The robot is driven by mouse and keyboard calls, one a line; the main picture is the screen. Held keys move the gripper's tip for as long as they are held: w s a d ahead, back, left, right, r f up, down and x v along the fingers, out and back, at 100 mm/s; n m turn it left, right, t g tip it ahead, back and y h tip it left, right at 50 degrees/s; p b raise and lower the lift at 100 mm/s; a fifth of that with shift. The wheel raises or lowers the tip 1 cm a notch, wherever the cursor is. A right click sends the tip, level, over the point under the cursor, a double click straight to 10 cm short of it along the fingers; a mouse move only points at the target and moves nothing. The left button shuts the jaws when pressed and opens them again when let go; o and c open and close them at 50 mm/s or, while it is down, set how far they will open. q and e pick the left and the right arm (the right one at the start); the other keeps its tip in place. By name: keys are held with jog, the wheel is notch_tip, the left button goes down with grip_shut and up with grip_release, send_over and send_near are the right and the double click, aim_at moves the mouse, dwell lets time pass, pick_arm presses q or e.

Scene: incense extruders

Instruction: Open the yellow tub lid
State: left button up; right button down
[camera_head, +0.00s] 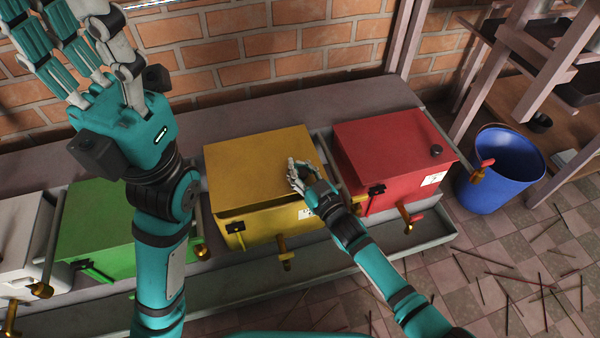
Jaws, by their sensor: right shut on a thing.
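The yellow tub (268,233) stands in the middle of the bench, between the green and red tubs. The hand hides the exact spot held. My left gripper (75,60) is raised at the upper left, well away from the yellow tub, with its fingers extended and empty.
A red tub (385,150) with a black knob (436,151) stands close on the right. A green tub (95,225) and a white tub (20,235) stand left. A brick wall (270,45) rises behind. A blue bin (500,175) and scattered sticks are on the floor.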

jog(key=c, duration=1.4)
grip_release()
jog(key=shift+w+d, duration=0.2)
jog(key=shift+d, duration=0.3)
jog(key=o, duration=0.5)
jog(key=shift+a, duration=0.15)
jog(key=shift+c, duration=0.2)
jog(key=shift+s, duration=0.1)
jog(key=shift+v, duration=3.75)
jog(key=shift+f, duration=0.1)
